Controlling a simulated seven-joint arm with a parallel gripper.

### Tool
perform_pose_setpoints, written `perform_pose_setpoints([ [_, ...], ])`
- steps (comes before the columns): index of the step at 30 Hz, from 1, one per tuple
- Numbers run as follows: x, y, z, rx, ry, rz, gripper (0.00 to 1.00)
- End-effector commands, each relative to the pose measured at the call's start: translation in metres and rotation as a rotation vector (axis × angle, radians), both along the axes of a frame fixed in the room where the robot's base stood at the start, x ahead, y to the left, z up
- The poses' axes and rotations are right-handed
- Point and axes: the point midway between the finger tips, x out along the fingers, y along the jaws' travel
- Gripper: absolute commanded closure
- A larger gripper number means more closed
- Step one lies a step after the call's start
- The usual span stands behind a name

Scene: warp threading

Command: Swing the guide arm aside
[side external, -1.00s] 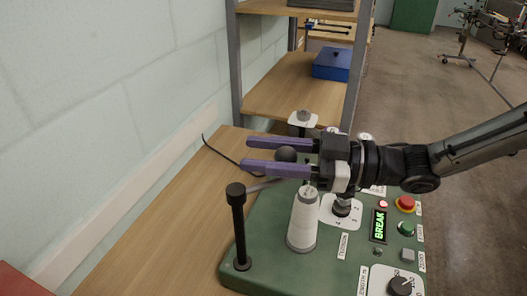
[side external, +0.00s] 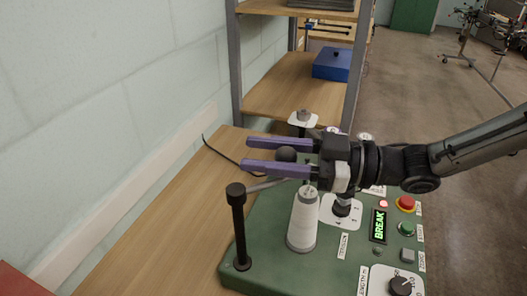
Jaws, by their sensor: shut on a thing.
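The guide arm (side external: 264,185) is a thin grey rod running right from the top of a black upright post (side external: 239,225) on the green machine. It passes behind my lower finger. A dark ball knob (side external: 287,154), seemingly the guide arm's, shows between my two purple fingers. My gripper (side external: 278,155) reaches in from the right and is shut on this knob. Its fingers hide part of the rod and the join to the knob. A white thread cone (side external: 303,222) stands upright just below my gripper, right of the post.
The green machine (side external: 335,270) carries a lit BREAK display (side external: 378,226), a red button (side external: 406,203), a green button (side external: 405,228) and black dials. A wooden shelf (side external: 285,85) with a blue box (side external: 332,64) stands behind. The wall (side external: 90,120) is at left, with bare bench (side external: 180,225) before it.

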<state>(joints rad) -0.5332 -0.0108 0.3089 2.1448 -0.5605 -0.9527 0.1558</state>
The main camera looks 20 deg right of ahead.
Motion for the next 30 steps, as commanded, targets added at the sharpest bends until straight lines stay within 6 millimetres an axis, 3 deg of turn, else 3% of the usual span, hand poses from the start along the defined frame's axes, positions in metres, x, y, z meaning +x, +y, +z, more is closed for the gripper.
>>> perform_pose_setpoints([
  [11,-0.006,-0.001,0.0,0.0,0.002,-0.078,1.0],
  [30,-0.024,-0.001,-0.001,-0.002,0.001,-0.407,1.0],
])
